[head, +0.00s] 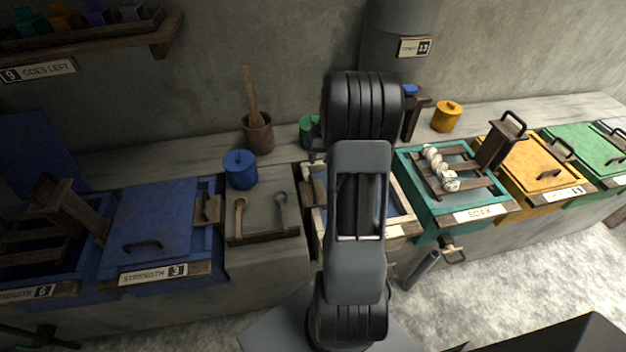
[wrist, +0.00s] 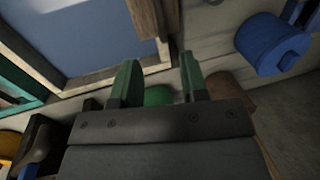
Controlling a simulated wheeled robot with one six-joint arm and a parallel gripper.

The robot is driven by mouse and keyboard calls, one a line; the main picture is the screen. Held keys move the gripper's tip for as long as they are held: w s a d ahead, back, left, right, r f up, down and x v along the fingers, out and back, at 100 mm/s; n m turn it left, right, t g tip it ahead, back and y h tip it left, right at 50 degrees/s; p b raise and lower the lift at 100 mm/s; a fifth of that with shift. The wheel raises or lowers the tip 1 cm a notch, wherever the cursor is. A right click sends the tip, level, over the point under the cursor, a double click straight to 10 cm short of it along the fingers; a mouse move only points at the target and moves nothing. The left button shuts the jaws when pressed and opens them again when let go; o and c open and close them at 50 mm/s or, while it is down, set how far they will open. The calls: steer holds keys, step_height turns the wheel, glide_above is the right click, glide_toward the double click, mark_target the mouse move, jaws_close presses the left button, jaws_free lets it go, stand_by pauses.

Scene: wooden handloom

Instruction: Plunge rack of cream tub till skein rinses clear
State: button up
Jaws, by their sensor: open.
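The cream tub (head: 404,206) stands mid-counter in the head view, largely hidden behind my arm. Its pale rim (wrist: 105,80) and flat blue-grey inside fill the upper left of the wrist view. A brown wooden piece (wrist: 143,18) stands at that tub's edge, perhaps part of its rack; I cannot tell. A white twisted skein (head: 440,166) lies on the wooden rack of the teal tub (head: 409,172), labelled SOAK, to the right. My gripper (wrist: 160,85) is open and empty, its green fingers apart near the cream tub's rim. In the head view my arm hides it.
A blue lidded pot (head: 240,170), a brown pot with a stick (head: 258,134), a green pot (head: 307,131) and a yellow pot (head: 446,117) stand along the back. Lidded blue (head: 150,222), yellow (head: 540,165) and green (head: 590,148) tubs flank the middle. Two spoons lie on a tray.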

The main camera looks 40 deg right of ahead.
steer(key=f, duration=0.3)
steer(key=a+f, duration=0.1)
steer(key=f, duration=0.3)
steer(key=w+a+f, duration=0.1)
steer(key=f, duration=0.2)
steer(key=shift+f, duration=0.15)
jaws_close()
